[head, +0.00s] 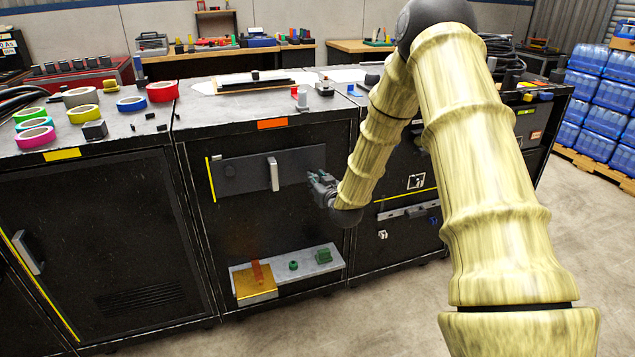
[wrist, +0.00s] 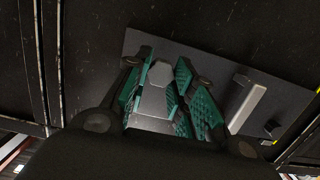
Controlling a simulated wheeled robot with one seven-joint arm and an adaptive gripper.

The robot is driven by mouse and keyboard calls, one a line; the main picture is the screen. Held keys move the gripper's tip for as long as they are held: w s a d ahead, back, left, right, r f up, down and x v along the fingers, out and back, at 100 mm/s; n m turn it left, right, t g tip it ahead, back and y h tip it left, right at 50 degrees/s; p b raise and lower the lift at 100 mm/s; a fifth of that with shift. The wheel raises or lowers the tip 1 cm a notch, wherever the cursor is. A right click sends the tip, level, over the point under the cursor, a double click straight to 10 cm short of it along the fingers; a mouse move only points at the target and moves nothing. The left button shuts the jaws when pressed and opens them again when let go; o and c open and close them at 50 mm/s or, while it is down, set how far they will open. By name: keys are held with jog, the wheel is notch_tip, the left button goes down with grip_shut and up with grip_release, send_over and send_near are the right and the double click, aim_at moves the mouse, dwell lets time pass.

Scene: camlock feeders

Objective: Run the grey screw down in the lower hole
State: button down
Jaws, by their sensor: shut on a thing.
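My gripper (head: 320,186) is at the right end of a dark grey panel (head: 245,177) on the front of the black cabinet. In the wrist view its teal-padded fingers (wrist: 158,92) close around a grey piece with an angular end (wrist: 160,74), which I take to be the grey screw. The fingers hide its sides. The panel also shows in the wrist view (wrist: 213,55) behind the fingers. No lower hole can be made out in either view, and I cannot tell how deep the screw sits.
A pale bar handle (head: 273,174) stands out from the panel; the wrist view shows it close beside the fingers (wrist: 247,105). Below, a metal ledge (head: 310,267) holds a yellow block (head: 255,287), an orange piece (head: 257,270) and green parts (head: 323,256). Tape rolls (head: 83,114) lie on the left worktop.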

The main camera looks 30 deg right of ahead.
jog(key=shift+x, duration=0.8)
dwell(0.5)
jog(key=shift+r, duration=0.1)
jog(key=c, duration=1.8)
grip_release()
grip_shut()
jog(key=shift+w, duration=0.1)
jog(key=shift+d+m, duration=0.15)
jog(key=shift+m, duration=0.75)
jog(key=shift+m+y, duration=0.4)
jog(key=shift+m, duration=0.8)
